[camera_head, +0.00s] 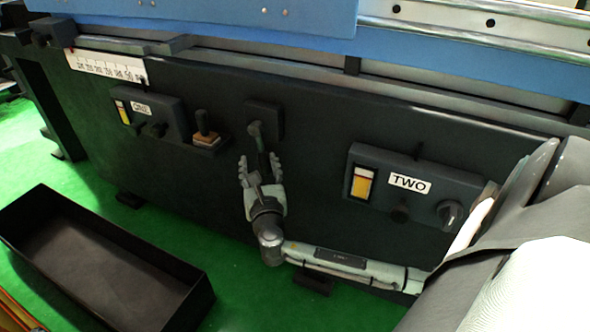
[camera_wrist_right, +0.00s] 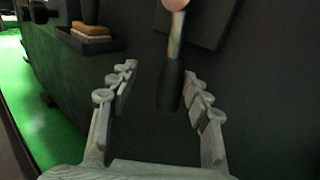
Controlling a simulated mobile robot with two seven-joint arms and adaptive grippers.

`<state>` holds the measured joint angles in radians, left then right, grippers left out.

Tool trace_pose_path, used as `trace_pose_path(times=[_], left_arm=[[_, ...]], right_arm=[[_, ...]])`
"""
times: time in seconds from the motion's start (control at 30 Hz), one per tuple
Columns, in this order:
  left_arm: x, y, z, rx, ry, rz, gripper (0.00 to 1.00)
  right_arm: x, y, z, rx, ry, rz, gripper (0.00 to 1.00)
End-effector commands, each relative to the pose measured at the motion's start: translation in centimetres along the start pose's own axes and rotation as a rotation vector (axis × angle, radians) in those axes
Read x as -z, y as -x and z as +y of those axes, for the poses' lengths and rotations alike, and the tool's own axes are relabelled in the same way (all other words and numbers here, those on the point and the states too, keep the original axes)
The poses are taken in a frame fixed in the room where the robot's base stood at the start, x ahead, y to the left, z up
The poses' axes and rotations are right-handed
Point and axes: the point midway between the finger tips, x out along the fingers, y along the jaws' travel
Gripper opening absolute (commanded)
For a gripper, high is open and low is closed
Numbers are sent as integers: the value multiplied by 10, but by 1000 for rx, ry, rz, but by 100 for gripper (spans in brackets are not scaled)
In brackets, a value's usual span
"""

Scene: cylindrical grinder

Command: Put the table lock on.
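A lever (camera_head: 256,133) with a dark plate behind it sits on the front of the dark machine. It hangs downward, and its dark lower end (camera_wrist_right: 170,88) shows in the right wrist view. My right gripper (camera_head: 260,163) is at the lever's lower end, with its fingers apart. In the right wrist view the open right gripper (camera_wrist_right: 159,76) has the lever between its fingers, with gaps visible on both sides. Whether the lever is the table lock is not marked. My left gripper is out of view.
A control box labelled ONE (camera_head: 150,118) and a short lever on a brown base (camera_head: 206,138) are to the left. A box labelled TWO (camera_head: 412,190) with knobs is to the right. An open black bin (camera_head: 100,262) stands on the green floor (camera_head: 245,297).

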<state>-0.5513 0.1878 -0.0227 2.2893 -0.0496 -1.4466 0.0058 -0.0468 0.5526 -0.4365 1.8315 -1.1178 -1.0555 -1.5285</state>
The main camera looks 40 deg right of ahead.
Motion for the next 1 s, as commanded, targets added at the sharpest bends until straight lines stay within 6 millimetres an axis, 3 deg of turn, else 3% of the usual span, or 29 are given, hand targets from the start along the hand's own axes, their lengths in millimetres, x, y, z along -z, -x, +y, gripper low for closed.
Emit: trace_pose_path(times=[0.03,0.23,0.57,1.0], left_arm=[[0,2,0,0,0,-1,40],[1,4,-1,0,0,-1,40],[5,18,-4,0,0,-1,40],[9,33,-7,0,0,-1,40]], right_arm=[[0,14,3,-9,-4,6,45],[0,53,2,-5,-2,5,45],[56,71,-30,177,-523,268,45],[120,126,-55,529,-1141,503,45]])
